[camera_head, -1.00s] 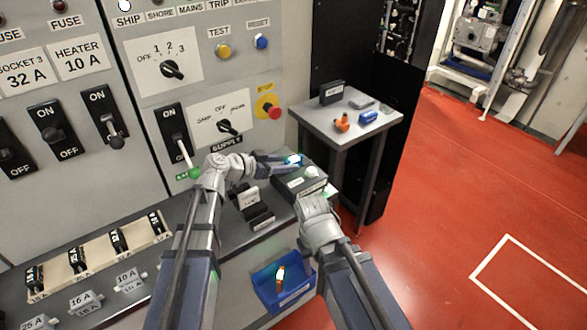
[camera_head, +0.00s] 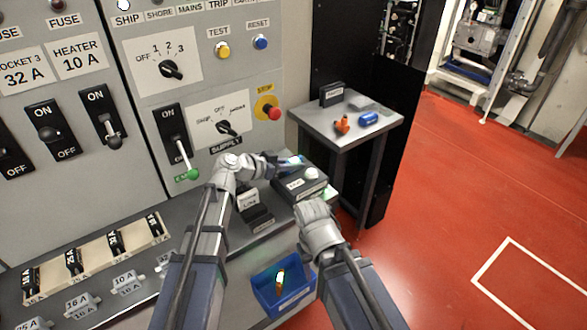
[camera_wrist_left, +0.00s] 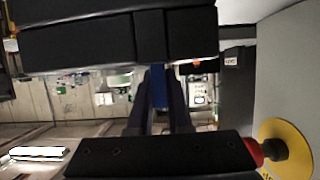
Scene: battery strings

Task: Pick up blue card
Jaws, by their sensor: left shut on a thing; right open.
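My left gripper (camera_head: 284,163) is shut on a blue card (camera_head: 293,160) above the right end of the grey bench. In the left wrist view the blue card (camera_wrist_left: 159,86) shows as a narrow blue strip between the two dark fingers (camera_wrist_left: 158,110). Most of the card is hidden by the fingers. My right gripper (camera_head: 314,208) is open, low in front of the bench's right end. Its fingers are mostly hidden behind its wrist.
A dark box with a white knob (camera_head: 312,174) sits just below my left gripper. A blue bin (camera_head: 299,298) with a lit orange-green item is low between my arms. A side table (camera_head: 354,127) holds a black box, orange item and blue item. A red stop button (camera_head: 274,113) is on the panel.

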